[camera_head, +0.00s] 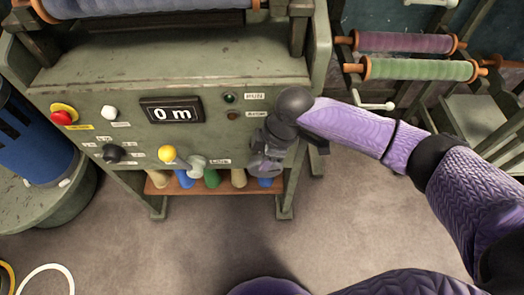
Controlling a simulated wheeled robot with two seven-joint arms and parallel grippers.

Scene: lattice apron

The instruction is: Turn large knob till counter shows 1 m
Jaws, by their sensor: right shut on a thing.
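The jaws and the knob are hard to tell apart from this view. My right arm comes in from the right, with its dark wrist just above the gripper. My left gripper is not in view.
A blue drum (35,140) stands at left. Purple (405,42) and green (420,70) rolls hang at right.

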